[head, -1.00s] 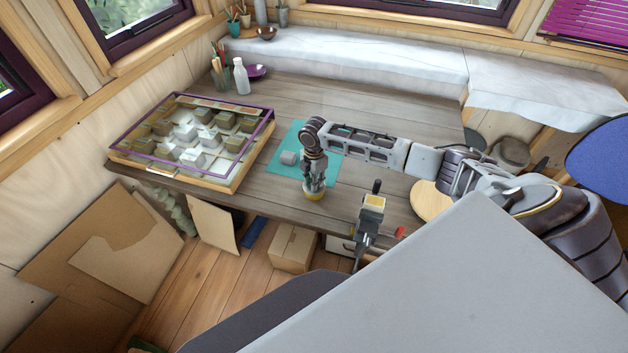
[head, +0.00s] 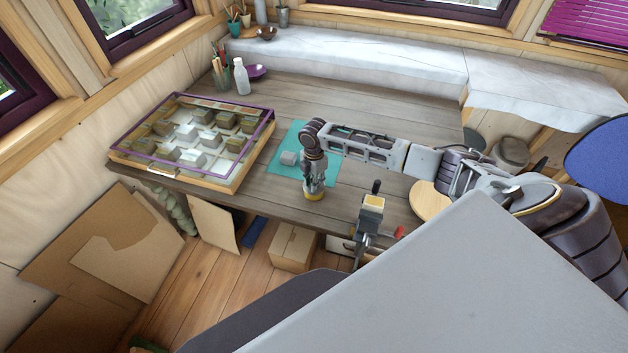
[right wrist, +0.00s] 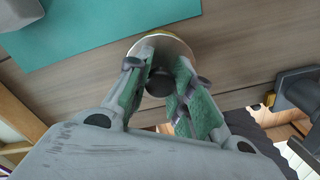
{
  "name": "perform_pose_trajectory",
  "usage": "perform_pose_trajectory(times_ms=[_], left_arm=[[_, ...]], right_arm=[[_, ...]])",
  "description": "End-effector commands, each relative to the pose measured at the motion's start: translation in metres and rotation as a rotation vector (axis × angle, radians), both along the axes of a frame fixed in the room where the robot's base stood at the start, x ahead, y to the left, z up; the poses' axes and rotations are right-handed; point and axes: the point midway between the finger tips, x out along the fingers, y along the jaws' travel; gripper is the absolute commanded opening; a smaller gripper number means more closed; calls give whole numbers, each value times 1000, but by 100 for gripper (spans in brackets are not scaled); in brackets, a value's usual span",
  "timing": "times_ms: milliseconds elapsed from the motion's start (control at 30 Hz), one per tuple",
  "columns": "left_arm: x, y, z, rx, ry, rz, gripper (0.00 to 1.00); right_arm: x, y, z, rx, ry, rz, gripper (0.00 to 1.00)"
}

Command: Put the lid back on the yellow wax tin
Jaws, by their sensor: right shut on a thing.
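The yellow wax tin (head: 314,195) stands on the wooden table near its front edge. My right gripper (head: 314,186) points straight down directly over it. In the right wrist view, its two green-padded fingers (right wrist: 160,88) are shut on a dark round knob (right wrist: 157,83). Below the knob shows a pale round disc (right wrist: 184,46) with a thin gold-coloured rim, which looks like the lid. The fingers hide much of the disc. I cannot tell whether the disc rests on the tin or hangs just above it. My left gripper is not in view.
A teal mat (head: 325,168) with a grey block (head: 289,158) lies just behind the tin. A glass-topped display case (head: 235,183) is at left. A clamp with a yellowish block (head: 372,203) stands at the front edge, right of the tin.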

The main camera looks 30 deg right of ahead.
Motion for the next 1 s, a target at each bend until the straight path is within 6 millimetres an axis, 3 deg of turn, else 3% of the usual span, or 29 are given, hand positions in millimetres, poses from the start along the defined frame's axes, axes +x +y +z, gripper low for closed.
perform_pose_trajectory(times_ms=[433,467,600,867,1000], left_arm=[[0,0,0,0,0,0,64],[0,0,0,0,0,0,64],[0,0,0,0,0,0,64],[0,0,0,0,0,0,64],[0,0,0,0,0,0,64]], right_arm=[[0,0,0,0,0,0,4],[0,0,0,0,0,0,27],[0,0,0,0,0,0,45],[0,0,0,0,0,0,48],[0,0,0,0,0,0,66]])
